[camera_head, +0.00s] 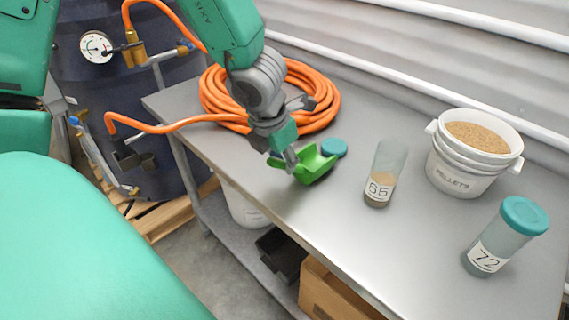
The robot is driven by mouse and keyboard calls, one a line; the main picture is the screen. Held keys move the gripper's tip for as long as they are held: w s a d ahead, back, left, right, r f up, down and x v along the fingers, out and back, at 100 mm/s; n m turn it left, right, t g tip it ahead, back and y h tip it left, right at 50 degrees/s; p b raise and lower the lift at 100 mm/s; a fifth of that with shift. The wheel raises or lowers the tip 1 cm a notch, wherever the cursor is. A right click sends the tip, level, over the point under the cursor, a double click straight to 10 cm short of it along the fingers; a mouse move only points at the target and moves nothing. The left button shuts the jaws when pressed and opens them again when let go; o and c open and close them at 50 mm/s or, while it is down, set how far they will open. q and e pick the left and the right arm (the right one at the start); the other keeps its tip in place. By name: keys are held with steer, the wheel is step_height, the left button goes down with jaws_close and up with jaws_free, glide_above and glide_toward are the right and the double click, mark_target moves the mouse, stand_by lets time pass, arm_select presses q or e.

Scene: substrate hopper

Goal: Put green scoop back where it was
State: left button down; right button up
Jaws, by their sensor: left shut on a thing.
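The green scoop (316,165) is at the middle of the grey table, near its front edge. My left gripper (290,162) reaches down from above and is shut on the scoop at its left end. I cannot tell whether the scoop touches the table or hangs just above it. My right gripper is not in view.
An orange hose coil (322,93) lies behind my left gripper. A teal lid (334,147) lies just behind the scoop. An open jar marked 65 (388,160), a white pellet bucket (458,178) and a lidded jar marked 72 (497,240) stand to the right.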

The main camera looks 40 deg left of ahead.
arm_select(q)
steer(key=shift+w, duration=0.1)
steer(key=shift+a, duration=0.15)
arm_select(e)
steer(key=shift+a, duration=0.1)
arm_select(q)
steer(key=c, duration=1.4)
jaws_free()
steer(key=shift+a+f, duration=0.1)
steer(key=shift+c, duration=0.2)
steer(key=shift+o, duration=0.5)
steer(key=shift+a, duration=0.15)
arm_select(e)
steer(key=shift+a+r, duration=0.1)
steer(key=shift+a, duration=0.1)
